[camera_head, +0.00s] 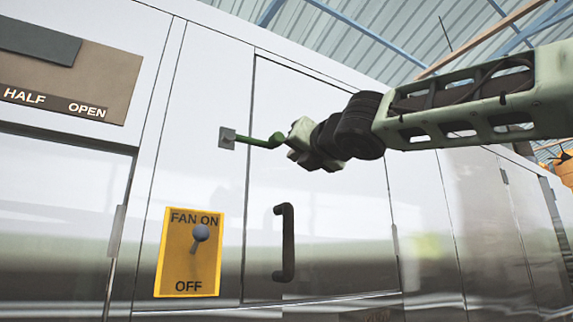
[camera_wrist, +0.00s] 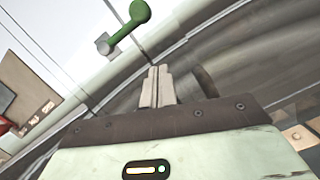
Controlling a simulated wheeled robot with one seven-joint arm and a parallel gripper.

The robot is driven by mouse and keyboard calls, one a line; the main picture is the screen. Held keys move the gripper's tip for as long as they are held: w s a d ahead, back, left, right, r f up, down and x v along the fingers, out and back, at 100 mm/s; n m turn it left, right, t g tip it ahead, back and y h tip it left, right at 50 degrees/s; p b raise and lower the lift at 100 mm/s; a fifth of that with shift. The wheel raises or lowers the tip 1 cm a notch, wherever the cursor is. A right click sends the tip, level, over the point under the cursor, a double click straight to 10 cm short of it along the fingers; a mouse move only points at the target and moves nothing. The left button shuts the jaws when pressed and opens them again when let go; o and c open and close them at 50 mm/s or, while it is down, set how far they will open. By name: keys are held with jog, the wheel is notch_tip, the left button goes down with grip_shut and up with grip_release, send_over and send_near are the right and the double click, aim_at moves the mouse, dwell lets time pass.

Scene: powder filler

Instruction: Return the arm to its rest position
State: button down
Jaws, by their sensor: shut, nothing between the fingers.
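My arm reaches in from the right in the head view, raised in front of a white machine cabinet. My gripper (camera_wrist: 157,88) shows in the wrist view with its two grey fingers together and nothing between them. In the head view the gripper end (camera_head: 303,138) is beside a green lever (camera_head: 258,141) on a small grey plate. In the wrist view the green lever (camera_wrist: 130,25) lies beyond the fingertips, apart from them. In the head view the gripper end overlaps the lever's knob, and the fingertips are hard to make out.
A yellow FAN ON/OFF panel (camera_head: 172,255) with a grey toggle is below the lever. A black door handle (camera_head: 285,243) stands out from the cabinet door. A brown HALF/OPEN panel (camera_head: 105,75) is at upper left. Orange equipment (camera_head: 565,168) shows at far right.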

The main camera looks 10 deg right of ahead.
jog(key=shift+s+d+f, duration=0.15)
jog(key=shift+s, duration=0.45)
jog(key=s+a+f+m+g+h+b, duration=0.1)
jog(key=s+a+f+m+g+b, duration=0.3)
jog(key=f, duration=1)
jog(key=f+m+g, duration=0.3)
jog(key=f+m, duration=0.2)
jog(key=f, duration=0.9)
jog(key=s+a+f+m+g+h+b, duration=0.1)
jog(key=a+f+m+g+b, duration=0.3)
jog(key=f, duration=1)
jog(key=s+d+f+m+g, duration=0.2)
jog(key=s+f+m, duration=0.2)
jog(key=s+f, duration=0.4)
jog(key=s+d+f+m+g+h+b, duration=0.1)
jog(key=s+d+f+m+g, duration=0.2)
jog(key=s+f+m, duration=0.2)
jog(key=s+d+f+m+g+h, duration=0.1)
jog(key=s+d+f+m+g, duration=0.1)
jog(key=s+f, duration=0.9)
notch_tip(320, 180, down, 4)
jog(key=m+g, duration=0.1)
jog(key=m, duration=0.1)
jog(key=shift+s+d+m+b, duration=0.3)
jog(key=shift+d+m+b, duration=0.05)
jog(key=shift+d+m, duration=0.05)
